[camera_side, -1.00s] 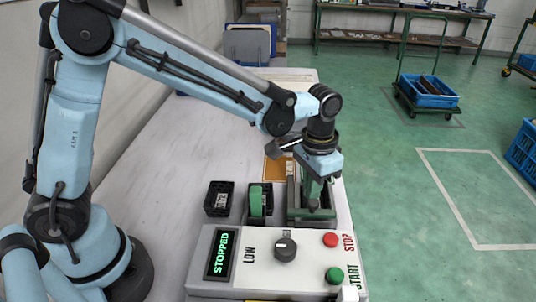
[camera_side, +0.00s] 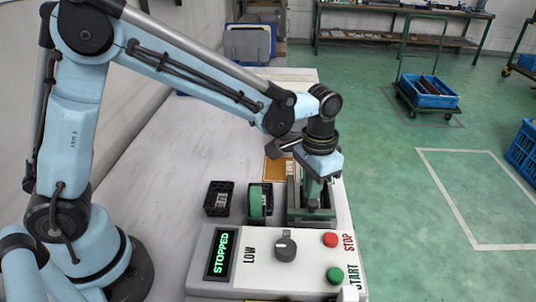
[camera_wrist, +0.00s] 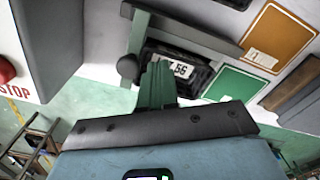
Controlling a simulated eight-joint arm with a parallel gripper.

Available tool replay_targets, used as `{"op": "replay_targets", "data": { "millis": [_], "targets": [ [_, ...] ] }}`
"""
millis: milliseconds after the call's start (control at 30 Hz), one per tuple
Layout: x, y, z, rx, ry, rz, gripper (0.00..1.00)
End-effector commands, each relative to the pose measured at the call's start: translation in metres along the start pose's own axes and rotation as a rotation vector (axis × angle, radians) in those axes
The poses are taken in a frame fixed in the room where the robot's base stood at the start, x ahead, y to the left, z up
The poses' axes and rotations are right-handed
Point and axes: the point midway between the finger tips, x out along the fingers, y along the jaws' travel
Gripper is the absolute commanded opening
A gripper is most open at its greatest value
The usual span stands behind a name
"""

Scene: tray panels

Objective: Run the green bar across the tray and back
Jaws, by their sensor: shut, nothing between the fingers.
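My gripper (camera_side: 314,196) is shut and empty, pointing down at this frame. In the wrist view its green fingers (camera_wrist: 158,75) reach in beside the knob (camera_wrist: 128,66) and a grey-green rail (camera_wrist: 190,32), over a dark tray with a white number label (camera_wrist: 170,66). I cannot tell whether the fingers touch the frame. The fingers partly hide the tray.
A control box with a STOPPED display (camera_side: 222,252), a dark dial (camera_side: 285,248), a red button (camera_side: 330,240) and a green button (camera_side: 335,274) sits in front. Another dark tray (camera_side: 218,198) is at left. An orange card (camera_wrist: 279,39) and green card (camera_wrist: 235,83) lie close by.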

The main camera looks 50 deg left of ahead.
Motion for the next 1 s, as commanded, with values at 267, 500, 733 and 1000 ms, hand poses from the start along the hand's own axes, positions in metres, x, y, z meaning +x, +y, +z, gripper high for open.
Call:
{"op": "replay_targets", "data": {
  "millis": [267, 500, 733, 1000],
  "targets": [
    [0.000, 0.007, 0.004, 0.001, 0.000, 0.000, 0.00],
    [0.000, 0.014, 0.008, 0.001, 0.000, 0.000, 0.00],
    [0.000, 0.015, 0.008, 0.000, 0.000, 0.000, 0.00],
    [0.000, 0.013, 0.007, -0.001, 0.000, 0.000, 0.00]
  ]
}}
